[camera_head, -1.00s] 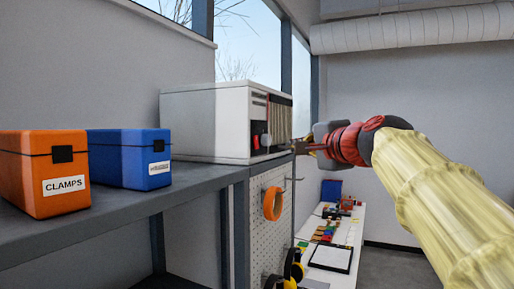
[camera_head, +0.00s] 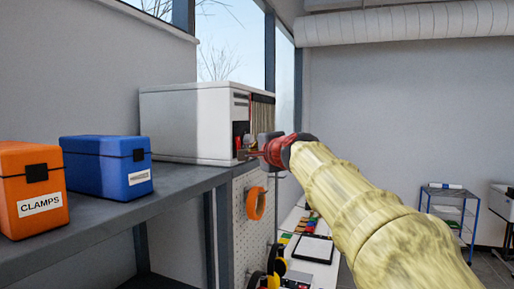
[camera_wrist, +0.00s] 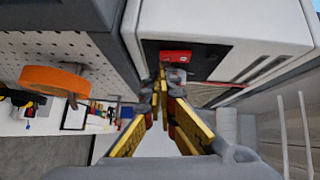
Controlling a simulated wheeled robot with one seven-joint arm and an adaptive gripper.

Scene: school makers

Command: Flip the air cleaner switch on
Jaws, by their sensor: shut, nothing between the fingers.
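The air cleaner (camera_head: 190,125) is a pale grey box on the dark shelf, with a slatted front and a black panel. A red switch (camera_head: 239,142) is on that panel. My gripper (camera_head: 243,154) is at the front of the cleaner, just below the switch. In the wrist view its fingers (camera_wrist: 162,88) are shut and empty, with the tips close to the panel. Whether they touch it I cannot tell.
A blue case (camera_head: 107,165) and an orange CLAMPS case (camera_head: 32,187) stand on the shelf (camera_head: 110,215) at left. Orange tape (camera_head: 256,204) hangs on the pegboard (camera_head: 240,235) below the cleaner. A blue cart (camera_head: 450,210) stands at far right.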

